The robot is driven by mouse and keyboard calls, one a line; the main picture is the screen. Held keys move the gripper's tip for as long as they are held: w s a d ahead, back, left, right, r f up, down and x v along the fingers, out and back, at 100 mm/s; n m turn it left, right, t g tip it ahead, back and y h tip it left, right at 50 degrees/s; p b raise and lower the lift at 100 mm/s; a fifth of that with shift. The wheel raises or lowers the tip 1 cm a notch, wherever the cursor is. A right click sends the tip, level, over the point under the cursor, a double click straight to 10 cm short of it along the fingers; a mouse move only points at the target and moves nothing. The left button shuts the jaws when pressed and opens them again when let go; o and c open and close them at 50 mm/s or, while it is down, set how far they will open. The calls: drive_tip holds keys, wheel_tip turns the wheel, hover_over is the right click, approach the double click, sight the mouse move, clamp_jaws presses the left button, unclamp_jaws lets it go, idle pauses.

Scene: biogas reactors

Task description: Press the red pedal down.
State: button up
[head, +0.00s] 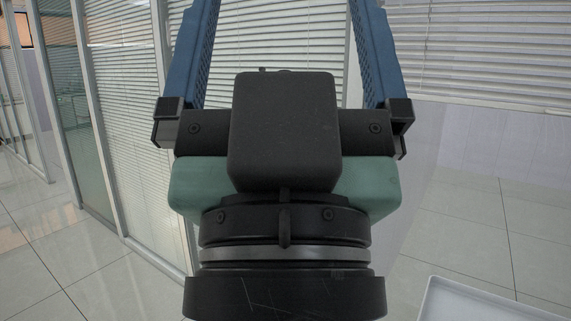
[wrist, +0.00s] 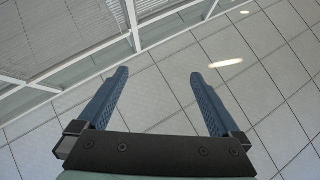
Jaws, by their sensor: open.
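No red pedal shows in the head view or the wrist view. My gripper (head: 285,20) fills the middle of the head view, with a dark and green body and two blue fingers running up past the top edge. The wrist view shows my gripper (wrist: 159,73) with its blue fingers spread wide apart. Nothing is between the fingers, and only tiled floor lies beyond them.
A glass partition with white blinds (head: 120,130) stands at the left and behind my gripper; it also shows at upper left in the wrist view (wrist: 70,40). A white raised-edge surface (head: 490,300) is at lower right. Pale tiled floor (head: 470,220) looks clear at right.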

wheel_tip(320, 180, up, 9)
drive_tip(key=p, duration=0.6)
drive_tip(key=shift+p, duration=0.35)
